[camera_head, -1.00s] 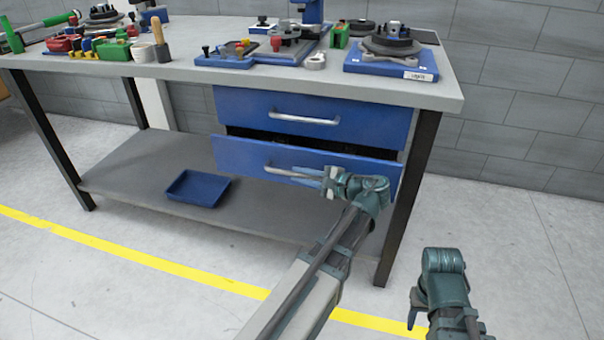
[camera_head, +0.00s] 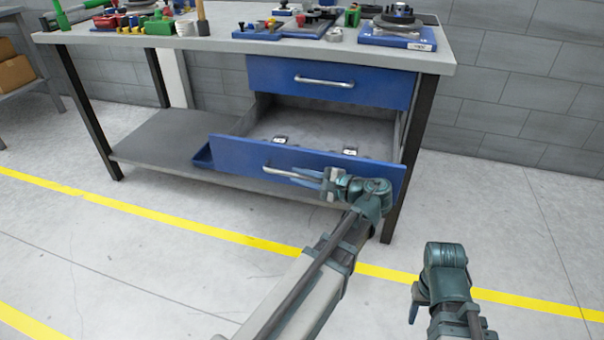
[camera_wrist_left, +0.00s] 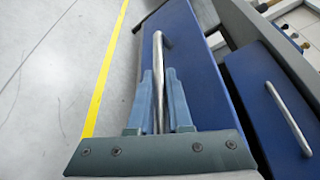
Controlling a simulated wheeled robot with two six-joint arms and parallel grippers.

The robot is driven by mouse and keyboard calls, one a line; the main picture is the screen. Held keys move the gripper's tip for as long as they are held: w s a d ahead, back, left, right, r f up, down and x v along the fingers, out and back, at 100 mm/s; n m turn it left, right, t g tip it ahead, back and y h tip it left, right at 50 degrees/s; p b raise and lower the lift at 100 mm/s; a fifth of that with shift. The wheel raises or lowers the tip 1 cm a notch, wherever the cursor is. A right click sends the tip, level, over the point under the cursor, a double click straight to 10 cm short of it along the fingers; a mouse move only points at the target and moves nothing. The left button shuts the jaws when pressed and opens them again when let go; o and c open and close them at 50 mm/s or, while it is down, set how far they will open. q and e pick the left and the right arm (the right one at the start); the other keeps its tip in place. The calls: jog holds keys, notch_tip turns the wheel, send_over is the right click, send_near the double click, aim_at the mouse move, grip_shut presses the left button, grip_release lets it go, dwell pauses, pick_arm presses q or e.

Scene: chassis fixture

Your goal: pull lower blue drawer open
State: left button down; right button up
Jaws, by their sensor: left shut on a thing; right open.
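The lower blue drawer (camera_head: 235,155) is pulled well out from under the workbench, and its grey interior shows with small dark and white items inside. My left gripper (camera_head: 322,180) is shut on the silver handle (camera_head: 285,172) at the drawer's front. In the left wrist view the two blue fingers of the gripper (camera_wrist_left: 160,105) lie on either side of the handle bar (camera_wrist_left: 158,60). The upper blue drawer (camera_head: 380,86) is closed, with its own silver handle (camera_head: 324,82). My right gripper (camera_head: 415,303) hangs at the lower right, open and away from the bench.
The workbench top (camera_head: 215,43) carries several tools and fixtures. A dark bench leg (camera_head: 418,130) stands right of the drawers. The floor in front is open, with yellow lines.

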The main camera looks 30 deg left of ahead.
pick_arm(q)
jog(key=shift+s+d, duration=0.1)
jog(key=shift+s, duration=0.15)
jog(key=c, duration=0.8)
grip_release()
jog(key=shift+c, duration=0.2)
jog(key=shift+d, duration=0.1)
